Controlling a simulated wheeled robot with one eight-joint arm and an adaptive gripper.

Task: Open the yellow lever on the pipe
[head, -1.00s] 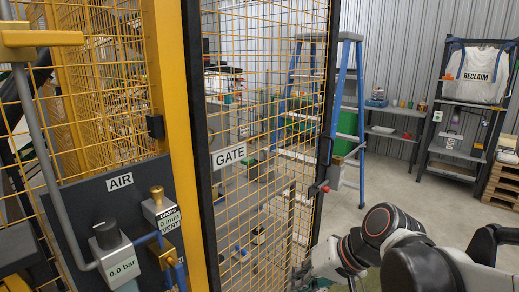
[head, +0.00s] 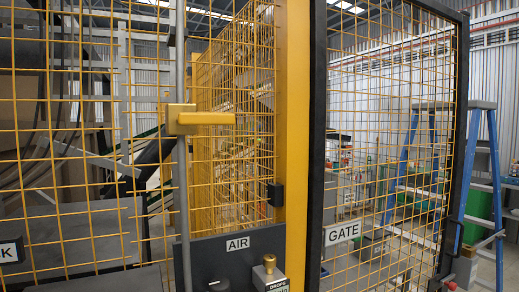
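The yellow lever (head: 206,118) sits on a yellow valve body (head: 180,119) on a vertical grey pipe (head: 182,200), left of centre in the head view. Its handle points to the right, across the line of the pipe. My gripper is not in view, and nothing touches the lever.
Yellow mesh fencing (head: 75,150) stands behind the pipe. A dark panel labelled AIR (head: 237,244) is below the lever, with a brass-topped fitting (head: 268,268). A mesh gate (head: 385,150) with a black frame is to the right. A blue stepladder (head: 400,165) stands beyond it.

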